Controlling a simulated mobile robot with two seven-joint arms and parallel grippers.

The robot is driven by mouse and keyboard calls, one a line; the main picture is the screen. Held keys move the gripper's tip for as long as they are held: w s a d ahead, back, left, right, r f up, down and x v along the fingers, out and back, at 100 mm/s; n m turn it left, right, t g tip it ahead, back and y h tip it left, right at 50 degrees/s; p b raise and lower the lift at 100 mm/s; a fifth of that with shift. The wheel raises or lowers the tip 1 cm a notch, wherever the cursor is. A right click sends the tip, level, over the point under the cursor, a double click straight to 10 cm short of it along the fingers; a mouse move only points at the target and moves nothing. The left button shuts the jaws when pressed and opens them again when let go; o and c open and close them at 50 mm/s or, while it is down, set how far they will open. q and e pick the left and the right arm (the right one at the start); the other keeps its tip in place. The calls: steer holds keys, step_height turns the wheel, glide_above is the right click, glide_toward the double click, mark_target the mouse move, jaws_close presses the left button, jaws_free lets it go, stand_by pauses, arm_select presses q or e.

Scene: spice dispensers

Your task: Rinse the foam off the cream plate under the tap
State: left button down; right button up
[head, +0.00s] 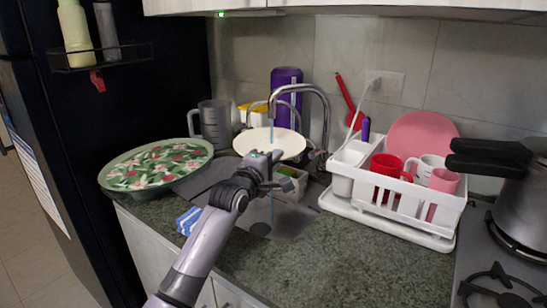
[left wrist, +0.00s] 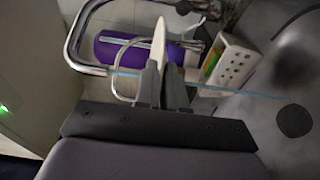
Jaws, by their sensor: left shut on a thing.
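The cream plate (head: 285,143) is held up over the sink (head: 290,218), tilted, under the tap (head: 318,95). My left gripper (head: 268,160) is shut on the plate's near rim. In the left wrist view the plate (left wrist: 159,40) shows nearly edge-on between the fingers of my left gripper (left wrist: 162,72). A thin blue stream of water (head: 271,130) falls from the tap at the plate, and it also shows below my gripper over the sink. The tap (left wrist: 82,62) curves at the left of the left wrist view. I cannot make out foam on the plate. My right gripper is out of view.
A white dish rack (head: 400,198) with mugs and a pink plate stands right of the sink. A flowered tray (head: 155,168) lies left. A blue sponge (head: 187,220) is at the front edge. A purple container (head: 287,85) stands behind; a white caddy (left wrist: 232,60) is near my gripper.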

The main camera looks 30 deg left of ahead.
arm_select(q)
steer(key=s+p, duration=0.5)
steer(key=s, duration=0.3)
steer(key=shift+d, duration=0.3)
steer(key=shift+r, duration=0.1)
stand_by(1.3)
steer(key=s+r, duration=0.3)
steer(key=s, duration=0.2)
steer(key=shift+d+r, duration=0.2)
steer(key=shift+r, duration=0.2)
stand_by(0.4)
